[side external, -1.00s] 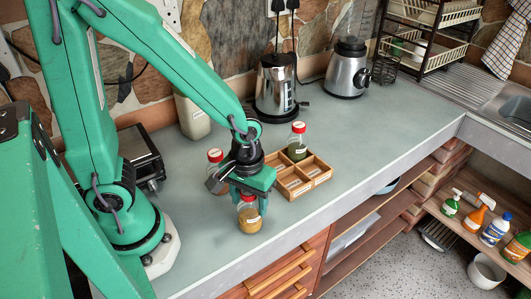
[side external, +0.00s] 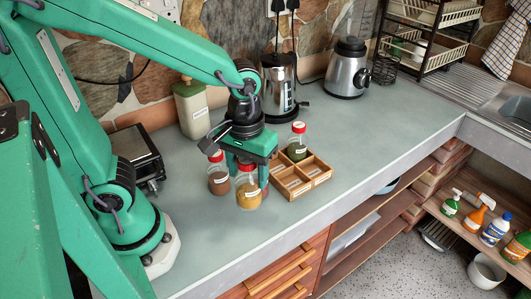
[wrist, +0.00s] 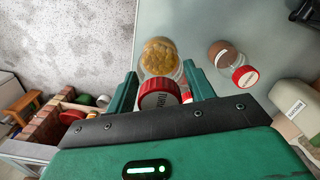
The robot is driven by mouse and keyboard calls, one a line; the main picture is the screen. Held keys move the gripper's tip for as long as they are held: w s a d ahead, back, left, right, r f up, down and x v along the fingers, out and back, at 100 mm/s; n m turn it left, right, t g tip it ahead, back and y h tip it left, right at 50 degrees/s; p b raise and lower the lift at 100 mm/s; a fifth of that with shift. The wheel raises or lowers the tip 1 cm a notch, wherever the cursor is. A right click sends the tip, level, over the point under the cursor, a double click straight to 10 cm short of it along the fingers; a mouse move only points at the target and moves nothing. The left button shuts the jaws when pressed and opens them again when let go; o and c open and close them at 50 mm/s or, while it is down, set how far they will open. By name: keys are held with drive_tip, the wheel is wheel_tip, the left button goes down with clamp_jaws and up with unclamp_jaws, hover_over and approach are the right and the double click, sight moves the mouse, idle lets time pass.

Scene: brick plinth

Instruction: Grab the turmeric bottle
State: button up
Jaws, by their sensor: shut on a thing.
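The turmeric bottle (side external: 248,196), a clear jar of yellow-ochre powder with a red cap, is upright between the fingers of my gripper (side external: 248,165). In the wrist view the bottle (wrist: 160,56) shows with its labelled red cap between the two green fingers of my gripper (wrist: 160,92). My gripper is shut on it from above and appears to hold it a little above the counter. The bottle's far side is hidden in the side view.
A brown spice bottle (side external: 218,182) with a red cap stands just left. A wooden divided rack (side external: 318,178) stands to the right, with a green-filled bottle (side external: 297,150) by its back corner.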

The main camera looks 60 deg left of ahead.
drive_tip(key=shift+r, duration=0.6)
